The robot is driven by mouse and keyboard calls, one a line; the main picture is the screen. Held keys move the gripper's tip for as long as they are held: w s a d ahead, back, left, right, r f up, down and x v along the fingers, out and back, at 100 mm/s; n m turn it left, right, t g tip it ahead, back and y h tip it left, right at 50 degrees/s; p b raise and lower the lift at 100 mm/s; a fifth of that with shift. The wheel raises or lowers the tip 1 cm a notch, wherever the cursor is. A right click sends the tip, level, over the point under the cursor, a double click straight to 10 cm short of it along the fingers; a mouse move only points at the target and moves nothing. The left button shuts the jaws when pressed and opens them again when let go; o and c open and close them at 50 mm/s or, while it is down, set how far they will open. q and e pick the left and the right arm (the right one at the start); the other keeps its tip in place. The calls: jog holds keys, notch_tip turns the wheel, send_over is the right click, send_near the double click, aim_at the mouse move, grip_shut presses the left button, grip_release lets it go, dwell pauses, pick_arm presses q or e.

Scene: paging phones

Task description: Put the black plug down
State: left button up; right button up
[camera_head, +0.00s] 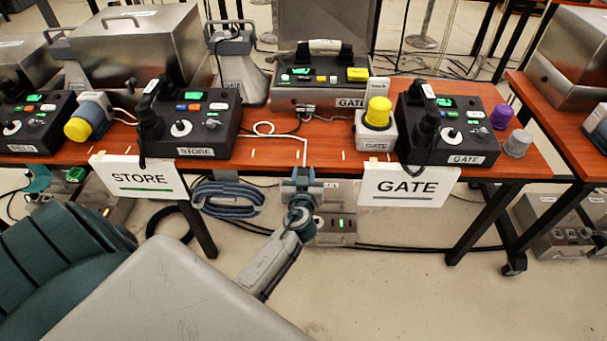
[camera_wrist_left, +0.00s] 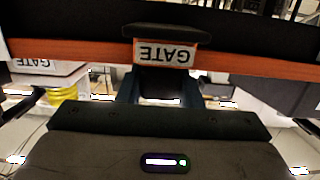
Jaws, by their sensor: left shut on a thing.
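My left gripper (camera_head: 301,174) is in front of the table's near edge, between the STORE and GATE signs. In the left wrist view its fingers (camera_wrist_left: 163,88) are shut on a black plug (camera_wrist_left: 166,33) bearing a white GATE label, upside down in that view. The plug is held off the tabletop, with the orange table edge beyond it. In the head view the plug is largely hidden at the fingers, and a thin white cable (camera_head: 305,150) runs down the table edge towards them. My right gripper is not in view.
The table (camera_head: 265,152) carries a STORE phone console (camera_head: 190,125), a GATE console (camera_head: 447,125) and a yellow lamp (camera_head: 378,112). STORE (camera_head: 140,178) and GATE (camera_head: 409,186) signs hang at its front. A strip between the consoles is mostly clear. A grey box with a green light (camera_head: 341,223) stands underneath.

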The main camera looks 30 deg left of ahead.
pick_arm(q)
jog(key=shift+f, duration=0.1)
jog(key=o, duration=1)
jog(key=shift+r, duration=0.2)
jog(key=b+v, duration=0.2)
jog(key=v, duration=1)
jog(key=s+a+f+m+g+h, duration=0.1)
jog(key=s+f+m+g+h, duration=0.2)
jog(key=f, duration=0.6)
jog(key=s+f+g, duration=0.3)
jog(key=s+f, duration=0.2)
jog(key=f, duration=0.4)
jog(key=s+f+m+g+h, duration=0.1)
jog(key=s+f+g, duration=0.1)
jog(key=s+f, duration=0.2)
jog(key=s+d+f+m+g+h, duration=0.1)
jog(key=s+f+g+h, duration=0.1)
jog(key=s+f, duration=0.2)
jog(key=s+d+f+m+g+h, duration=0.1)
jog(key=s+f+g, duration=0.1)
jog(key=s+f, duration=0.3)
jog(key=shift+s+m+h, duration=0.3)
jog(key=shift+s+m, duration=0.1)
jog(key=shift+s, duration=0.75)
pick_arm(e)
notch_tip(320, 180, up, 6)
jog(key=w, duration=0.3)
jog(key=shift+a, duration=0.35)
